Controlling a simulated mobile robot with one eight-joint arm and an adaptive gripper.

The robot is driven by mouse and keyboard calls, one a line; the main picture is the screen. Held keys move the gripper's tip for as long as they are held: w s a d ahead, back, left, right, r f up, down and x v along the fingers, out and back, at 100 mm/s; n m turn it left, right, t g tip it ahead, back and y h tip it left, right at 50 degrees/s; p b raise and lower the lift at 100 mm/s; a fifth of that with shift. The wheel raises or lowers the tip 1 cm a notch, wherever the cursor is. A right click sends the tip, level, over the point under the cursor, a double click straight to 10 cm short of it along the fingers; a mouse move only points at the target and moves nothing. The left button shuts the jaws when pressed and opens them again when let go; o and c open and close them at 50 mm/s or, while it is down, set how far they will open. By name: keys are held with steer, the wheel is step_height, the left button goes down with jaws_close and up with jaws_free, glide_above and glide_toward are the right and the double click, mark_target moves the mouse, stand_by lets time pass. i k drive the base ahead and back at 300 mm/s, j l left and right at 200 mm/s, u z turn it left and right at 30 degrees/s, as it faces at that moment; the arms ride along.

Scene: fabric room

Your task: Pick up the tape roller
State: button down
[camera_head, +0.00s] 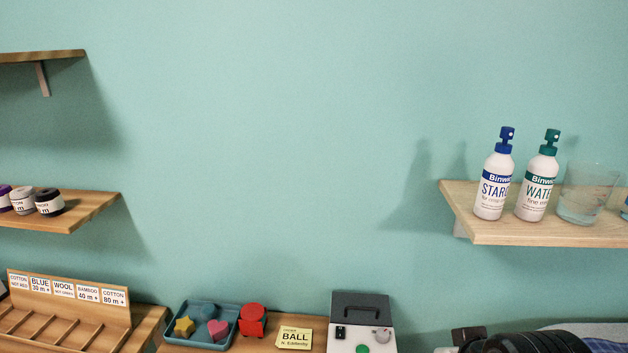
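I cannot make out a tape roller for certain in the head view. A small red object (252,320) with a round top stands beside the blue tray on the wooden surface; I cannot tell what it is. My gripper's fingers are not in view. A dark ribbed shape at the bottom right edge is cut off by the frame, and I cannot tell whether it is part of my arm.
A blue tray (234,330) holds colored shapes. A yellow card (294,338), a grey-and-white device (361,325) and a labelled wooden rack (70,300) stand nearby. A right shelf (530,233) bears two spray bottles and a glass. A left shelf (85,212) bears spools.

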mark_target(254, 316)
steer(key=k+j, duration=0.1)
steer(key=j, duration=0.8)
steer(key=k+j+z, duration=0.1)
steer(key=j, duration=0.3)
steer(key=k+j, duration=0.15)
steer(key=j, duration=0.3)
steer(key=k+j, duration=0.1)
steer(key=j, duration=0.3)
steer(key=j+z, duration=0.05)
